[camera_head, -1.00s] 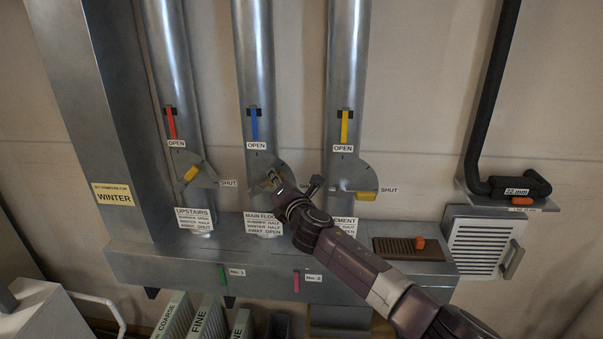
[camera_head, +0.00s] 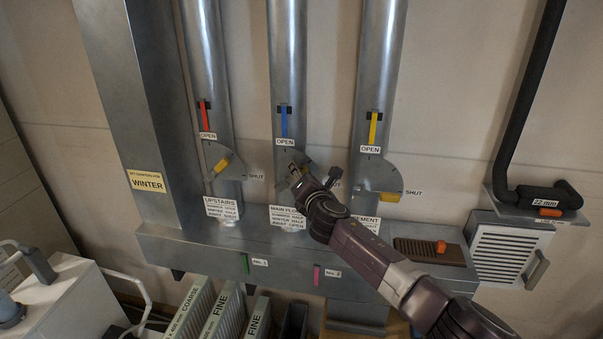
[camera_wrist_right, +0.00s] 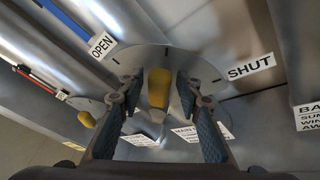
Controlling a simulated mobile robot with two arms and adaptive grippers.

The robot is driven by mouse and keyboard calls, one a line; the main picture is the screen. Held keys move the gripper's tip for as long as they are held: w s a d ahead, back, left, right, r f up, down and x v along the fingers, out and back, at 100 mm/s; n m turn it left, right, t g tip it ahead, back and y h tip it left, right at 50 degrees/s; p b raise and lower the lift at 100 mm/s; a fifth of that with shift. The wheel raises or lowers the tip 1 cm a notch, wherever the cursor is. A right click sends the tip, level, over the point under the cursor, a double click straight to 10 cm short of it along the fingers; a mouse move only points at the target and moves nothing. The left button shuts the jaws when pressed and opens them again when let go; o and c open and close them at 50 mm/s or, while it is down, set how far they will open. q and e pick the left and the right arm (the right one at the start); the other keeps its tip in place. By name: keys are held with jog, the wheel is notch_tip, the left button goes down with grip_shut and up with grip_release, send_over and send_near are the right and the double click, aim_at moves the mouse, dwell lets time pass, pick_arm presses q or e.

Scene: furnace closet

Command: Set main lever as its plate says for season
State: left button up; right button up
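The main floor damper plate (camera_head: 287,157) is the middle of three, with OPEN at its top and SHUT at its right. Its yellow lever (camera_wrist_right: 158,88) stands between the OPEN and SHUT labels, near midway, in the right wrist view. My right gripper (camera_head: 300,178) is at this lever; in the wrist view its fingers (camera_wrist_right: 158,85) stand on either side, with gaps visible. In the head view the gripper mostly hides the lever. The main floor label (camera_head: 287,218) appears to read "winter half"; its first line is blurred. A yellow season sign (camera_head: 147,181) reads WINTER. My left gripper is out of view.
The upstairs lever (camera_head: 222,164) is tilted at left; the basement lever (camera_head: 390,197) lies toward SHUT at right. A duct (camera_head: 215,250) runs below.

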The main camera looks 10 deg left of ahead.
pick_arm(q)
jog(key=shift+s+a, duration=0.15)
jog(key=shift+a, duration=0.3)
pick_arm(e)
jog(key=v, duration=1.2)
